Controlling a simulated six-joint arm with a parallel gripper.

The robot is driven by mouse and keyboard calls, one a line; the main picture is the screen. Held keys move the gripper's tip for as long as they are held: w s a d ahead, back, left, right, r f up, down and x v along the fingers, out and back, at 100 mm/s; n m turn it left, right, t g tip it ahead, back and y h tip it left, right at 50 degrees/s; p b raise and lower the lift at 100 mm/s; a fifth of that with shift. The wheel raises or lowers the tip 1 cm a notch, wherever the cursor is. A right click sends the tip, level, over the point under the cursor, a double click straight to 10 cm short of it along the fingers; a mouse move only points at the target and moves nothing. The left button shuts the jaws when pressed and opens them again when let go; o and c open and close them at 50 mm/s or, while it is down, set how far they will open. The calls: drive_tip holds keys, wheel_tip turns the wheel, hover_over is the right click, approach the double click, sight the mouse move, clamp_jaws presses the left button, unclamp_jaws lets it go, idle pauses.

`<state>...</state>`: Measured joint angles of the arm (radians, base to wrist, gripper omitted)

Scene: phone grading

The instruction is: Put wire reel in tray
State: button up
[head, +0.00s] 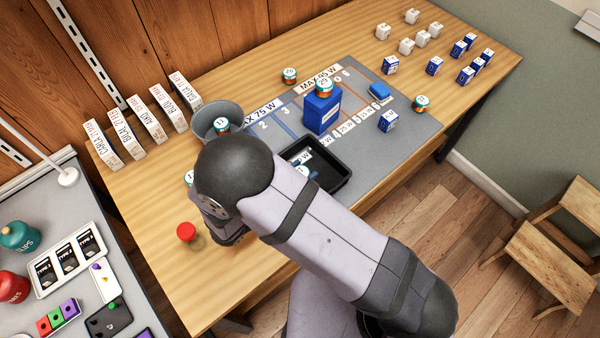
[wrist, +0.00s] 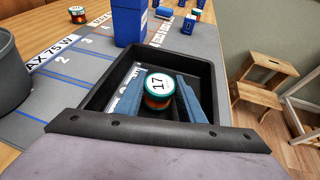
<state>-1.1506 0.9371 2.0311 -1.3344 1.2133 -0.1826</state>
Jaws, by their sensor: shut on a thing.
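The wire reel (wrist: 158,91) has a white top marked 17, a teal rim and copper-coloured wire. My gripper (wrist: 163,84) has its two blue fingers shut on its sides. In the wrist view the reel is upright within the outline of the black tray (wrist: 208,75); I cannot tell whether it touches the floor. A white printed label lies in the tray beside the reel.
A tall blue box (head: 322,112) with a reel on top stands just behind the tray. A grey bucket (head: 217,112) is to the left. A red button (head: 186,231) is at the near left. Other reels and small blue and white boxes stand farther off.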

drive_tip(key=shift+f, duration=0.35)
drive_tip(key=shift+f, duration=0.15)
drive_tip(key=o, duration=1)
